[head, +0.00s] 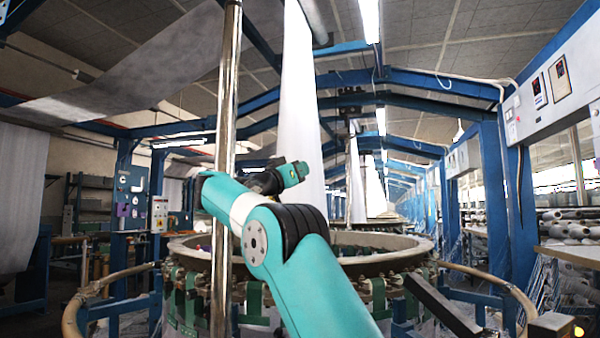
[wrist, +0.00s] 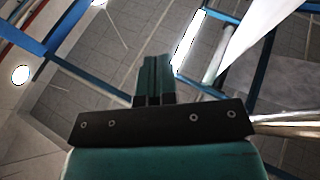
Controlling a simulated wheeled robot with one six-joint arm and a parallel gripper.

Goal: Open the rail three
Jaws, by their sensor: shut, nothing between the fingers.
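The circular loom (head: 390,262) stands ahead in the head view, with a wide round rim and green parts hanging below it. Curved tan rails run around it, one at the left (head: 100,282) and one at the right (head: 492,279). I cannot tell which rail is number three. My teal arm is raised in front of the loom and hides part of its rim. In the wrist view my gripper (wrist: 154,75) has its fingers together, with nothing between them, and points up toward the ceiling. It touches no rail there. Its fingertips are not clear in the head view.
An upright metal pole (head: 225,130) stands close to my arm. White fabric (head: 297,100) hangs down behind it. A blue frame post (head: 492,190) and shelves of spools (head: 575,226) are at the right. A blue panel post (head: 127,205) is at the left.

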